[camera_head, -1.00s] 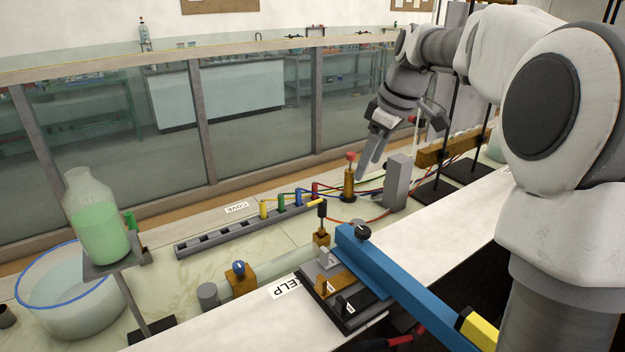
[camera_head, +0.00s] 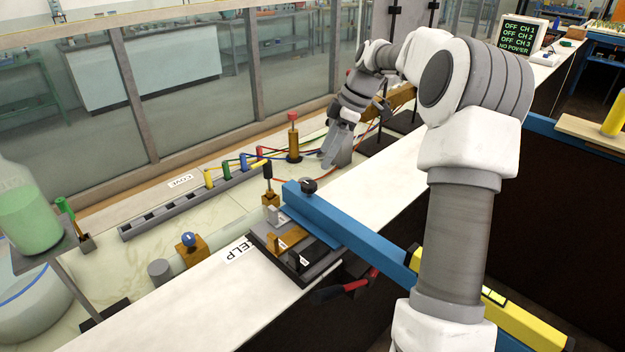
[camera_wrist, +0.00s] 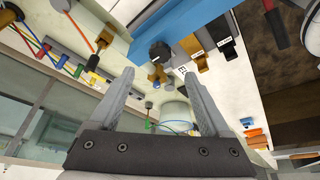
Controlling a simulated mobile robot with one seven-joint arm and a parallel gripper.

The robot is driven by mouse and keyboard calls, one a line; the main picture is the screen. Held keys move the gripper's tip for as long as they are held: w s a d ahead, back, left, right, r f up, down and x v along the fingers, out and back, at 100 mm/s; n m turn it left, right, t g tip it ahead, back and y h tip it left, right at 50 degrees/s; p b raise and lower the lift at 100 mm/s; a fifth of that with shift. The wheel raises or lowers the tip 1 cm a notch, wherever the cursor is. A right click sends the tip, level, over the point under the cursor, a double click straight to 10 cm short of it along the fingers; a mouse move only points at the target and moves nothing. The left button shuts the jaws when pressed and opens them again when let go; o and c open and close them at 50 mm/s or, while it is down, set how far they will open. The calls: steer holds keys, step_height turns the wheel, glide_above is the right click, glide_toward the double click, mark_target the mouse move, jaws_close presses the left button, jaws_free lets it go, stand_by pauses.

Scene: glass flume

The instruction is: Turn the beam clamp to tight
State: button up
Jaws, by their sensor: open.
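The blue beam (camera_head: 345,225) runs across the bench edge in the head view. A black knob (camera_head: 308,186) sits on its far end, apparently the beam clamp. In the wrist view the knob (camera_wrist: 160,52) has a small pale mark on top, beside the blue beam (camera_wrist: 204,24). I cannot read whether it is loose or tight. My gripper (camera_head: 331,159) is beyond the knob in the head view, pointing down, and apart from it. In the wrist view my gripper (camera_wrist: 158,76) is open and empty, with the knob showing in line between its fingertips.
A brown post with a red top (camera_head: 293,140) stands just left of my gripper, with coloured cables nearby. A black-handled brass fitting (camera_head: 268,182) stands close to the knob. Small levers (camera_head: 286,240) line a dark block beside the beam. A red-and-black handle (camera_head: 345,288) hangs below.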

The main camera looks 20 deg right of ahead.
mark_target(310, 184)
steer(key=x, duration=0.9)
steer(key=shift+f, duration=0.1)
jaws_close()
